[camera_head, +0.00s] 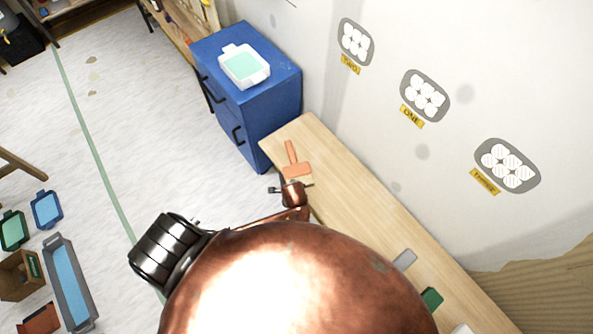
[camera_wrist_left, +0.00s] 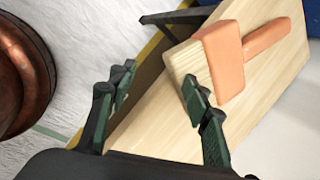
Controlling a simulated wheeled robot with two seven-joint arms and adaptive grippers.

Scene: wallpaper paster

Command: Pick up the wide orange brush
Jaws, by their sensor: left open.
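The wide orange brush (camera_head: 297,169) lies near the far end of the wooden table, beside the blue cabinet. In the left wrist view the brush (camera_wrist_left: 224,60) shows an orange head, a pale bristle edge and a handle pointing away to the upper right. My left gripper (camera_head: 291,187) is just on the near side of the brush in the head view. In the left wrist view the gripper (camera_wrist_left: 158,90) is open and empty, its right fingertip overlapping the pale edge. I cannot tell whether they touch. My right gripper is not in view.
The wooden table (camera_head: 365,205) runs along the white wall. A grey item (camera_head: 404,260) and a green item (camera_head: 432,298) lie at its nearer end. The blue cabinet (camera_head: 262,110) bears a white tray (camera_head: 244,66). Several trays and boxes stand on the floor at left.

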